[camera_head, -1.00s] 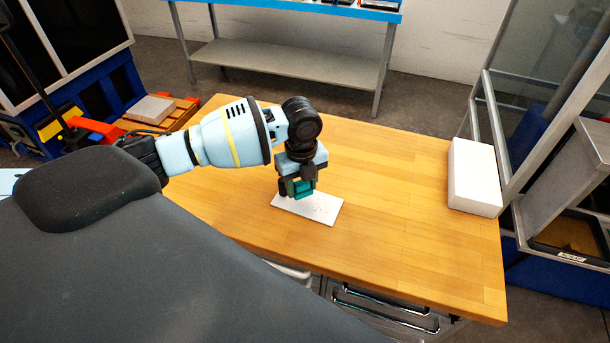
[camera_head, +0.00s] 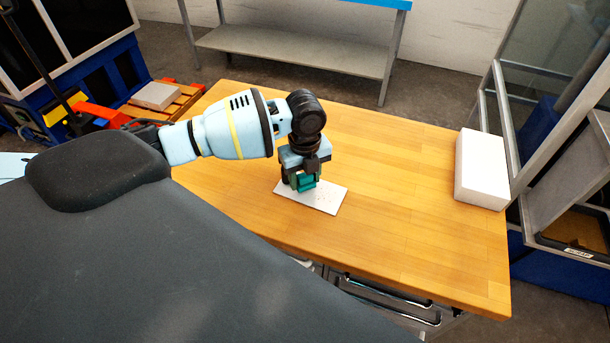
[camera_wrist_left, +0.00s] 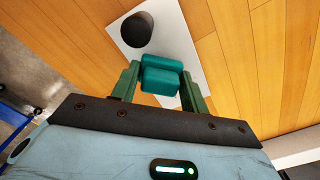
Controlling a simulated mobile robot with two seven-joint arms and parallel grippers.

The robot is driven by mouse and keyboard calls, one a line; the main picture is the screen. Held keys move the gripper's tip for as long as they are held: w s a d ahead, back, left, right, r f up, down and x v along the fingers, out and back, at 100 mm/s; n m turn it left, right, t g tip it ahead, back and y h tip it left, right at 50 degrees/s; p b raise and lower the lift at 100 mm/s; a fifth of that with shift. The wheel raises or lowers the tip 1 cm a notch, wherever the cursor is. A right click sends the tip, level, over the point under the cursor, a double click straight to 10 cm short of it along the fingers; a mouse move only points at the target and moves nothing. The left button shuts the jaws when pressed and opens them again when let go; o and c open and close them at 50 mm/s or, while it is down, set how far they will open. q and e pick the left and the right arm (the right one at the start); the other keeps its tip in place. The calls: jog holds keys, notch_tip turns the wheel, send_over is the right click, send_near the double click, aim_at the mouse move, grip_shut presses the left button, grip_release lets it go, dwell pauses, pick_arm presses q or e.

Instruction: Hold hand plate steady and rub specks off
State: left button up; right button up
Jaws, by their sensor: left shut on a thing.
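A thin white plate (camera_head: 326,199) with small dark specks lies flat on the wooden table. My left gripper (camera_head: 302,181) is over the plate's left part, pointing down, shut on a teal block (camera_head: 306,183). The block is at or just above the plate; I cannot tell if it touches. In the left wrist view the block (camera_wrist_left: 162,75) sits between the green fingers, with the white plate (camera_wrist_left: 178,42) behind it. A dark round shape (camera_wrist_left: 137,30) shows over the plate there; I cannot tell what it is. My right gripper is not in view.
A white block (camera_head: 482,170) stands at the right end of the wooden table (camera_head: 400,180). The table between the plate and that block is clear. A metal-framed glass cabinet (camera_head: 545,90) stands beyond the right edge. Drawer handles show below the front edge.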

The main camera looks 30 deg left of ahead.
aim_at(331, 199)
pick_arm(q)
jog(key=shift+f, duration=0.95)
jog(key=shift+d, duration=0.1)
jog(key=shift+w+d+r, duration=0.1)
jog(key=shift+w+d, duration=0.1)
jog(key=shift+d, duration=0.6)
jog(key=shift+w+d+r, duration=0.1)
jog(key=shift+w+d, duration=0.05)
jog(key=shift+d, duration=0.65)
jog(key=shift+f, duration=0.1)
jog(key=shift+d, duration=0.1)
jog(key=shift+w+d+f, duration=0.1)
jog(key=shift+w+d, duration=0.1)
jog(key=shift+d, duration=0.65)
jog(key=shift+w+d+f, duration=0.1)
jog(key=shift+w+d, duration=0.05)
jog(key=shift+d, duration=0.65)
jog(key=shift+r, duration=0.1)
